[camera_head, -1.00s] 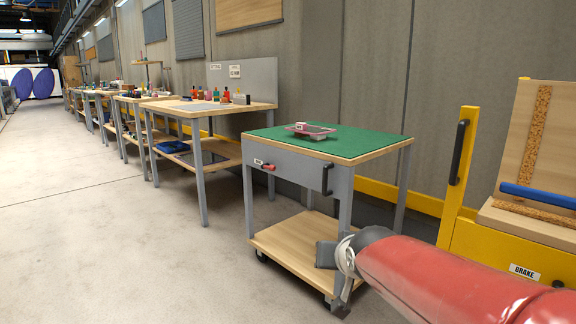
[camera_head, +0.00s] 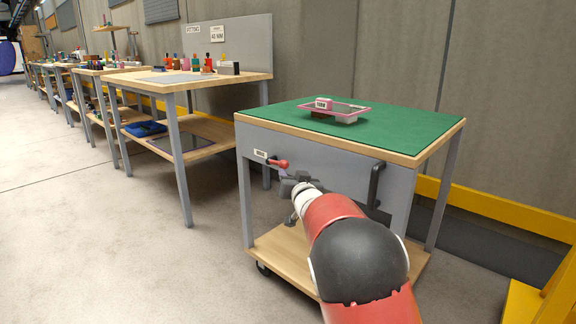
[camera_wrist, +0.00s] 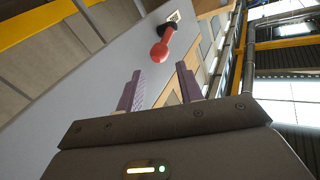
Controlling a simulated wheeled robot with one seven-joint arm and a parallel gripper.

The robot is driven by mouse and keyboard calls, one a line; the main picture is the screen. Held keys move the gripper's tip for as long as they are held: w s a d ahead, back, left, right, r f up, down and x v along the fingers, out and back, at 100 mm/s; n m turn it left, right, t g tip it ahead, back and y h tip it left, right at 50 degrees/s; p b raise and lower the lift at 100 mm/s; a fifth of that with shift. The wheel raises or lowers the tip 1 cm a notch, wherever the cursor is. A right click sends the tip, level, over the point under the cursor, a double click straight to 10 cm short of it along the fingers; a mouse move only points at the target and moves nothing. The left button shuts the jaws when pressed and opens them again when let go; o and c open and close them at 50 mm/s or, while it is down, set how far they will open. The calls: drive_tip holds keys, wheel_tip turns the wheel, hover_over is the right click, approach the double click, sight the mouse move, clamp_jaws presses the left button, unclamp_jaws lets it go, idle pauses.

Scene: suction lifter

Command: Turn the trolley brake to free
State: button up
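The trolley (camera_head: 310,160) has a green top, a grey side panel and a wooden lower shelf. A small red lever with a round knob (camera_head: 281,164) sticks out from the panel's left end, beside a small white label (camera_head: 261,154). In the wrist view the red lever (camera_wrist: 163,44) lies ahead of the fingertips, with its dark pivot near the panel's far end. My gripper (camera_head: 290,181) is just right of and below the lever in the head view. In the wrist view its two purple fingers (camera_wrist: 160,72) are apart with nothing between them.
A black handle (camera_head: 375,185) stands out from the panel's right end. A pink-framed item (camera_head: 337,109) lies on the green top. A workbench (camera_head: 190,78) stands to the left. Bare floor lies in front at left.

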sight(285, 166)
drive_tip(key=shift+p+x, duration=0.4)
drive_tip(key=shift+x, duration=2.8)
drive_tip(key=shift+f, duration=0.1)
drive_tip(key=shift+c, duration=0.5)
clamp_jaws()
